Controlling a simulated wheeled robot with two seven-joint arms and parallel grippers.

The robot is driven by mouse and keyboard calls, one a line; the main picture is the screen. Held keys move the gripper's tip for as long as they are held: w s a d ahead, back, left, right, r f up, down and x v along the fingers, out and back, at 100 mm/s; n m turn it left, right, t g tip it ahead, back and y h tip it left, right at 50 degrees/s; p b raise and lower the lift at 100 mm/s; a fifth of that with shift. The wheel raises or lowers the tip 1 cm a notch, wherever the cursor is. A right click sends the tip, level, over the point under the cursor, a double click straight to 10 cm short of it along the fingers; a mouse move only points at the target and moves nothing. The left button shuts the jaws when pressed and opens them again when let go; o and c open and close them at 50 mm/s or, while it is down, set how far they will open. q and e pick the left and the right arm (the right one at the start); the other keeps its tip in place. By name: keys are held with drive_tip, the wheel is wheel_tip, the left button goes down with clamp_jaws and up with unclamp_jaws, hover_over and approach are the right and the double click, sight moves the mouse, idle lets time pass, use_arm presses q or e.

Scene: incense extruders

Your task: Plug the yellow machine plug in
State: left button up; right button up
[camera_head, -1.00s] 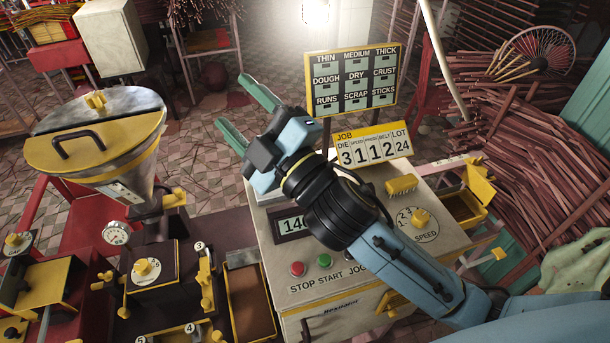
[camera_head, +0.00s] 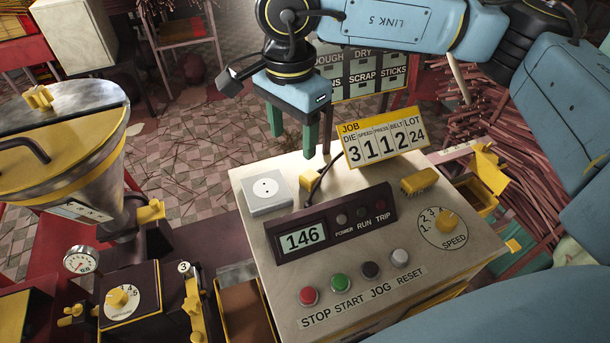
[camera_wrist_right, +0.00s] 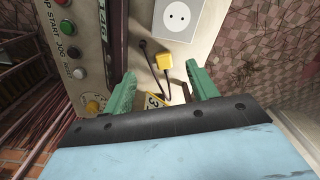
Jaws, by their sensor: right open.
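The yellow plug (camera_head: 311,181) lies on top of the grey control cabinet, its black cord running back behind the dark display panel. It also shows in the right wrist view (camera_wrist_right: 163,61), between and beyond the fingertips. The white socket (camera_head: 266,191) with two holes sits just left of the plug, and shows at the top of the right wrist view (camera_wrist_right: 177,16). The plug is apart from the socket. My right gripper (camera_head: 294,138) points down above and behind the plug, open and empty, with green fingers apart. My left gripper is not in view.
The yellow job sign (camera_head: 384,138) stands right behind the plug. A yellow comb-like piece (camera_head: 419,180) lies to the right. A hopper (camera_head: 68,160) stands left.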

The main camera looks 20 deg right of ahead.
drive_tip(key=d, duration=0.1)
drive_tip(key=w+d+r+h, duration=0.1)
drive_tip(key=shift+d, duration=0.3)
drive_tip(key=p, duration=0.1)
hover_over(310, 175)
drive_tip(key=f, duration=0.8)
drive_tip(key=shift+s+a, duration=0.15)
drive_tip(key=shift+a, duration=0.1)
drive_tip(key=shift+f, duration=0.1)
drive_tip(key=shift+f+p, duration=0.3)
drive_tip(key=shift+f, duration=0.1)
drive_tip(key=f+p, duration=0.1)
drive_tip(key=f, duration=0.3)
drive_tip(key=shift+d+f, duration=0.15)
drive_tip(key=shift+d, duration=0.05)
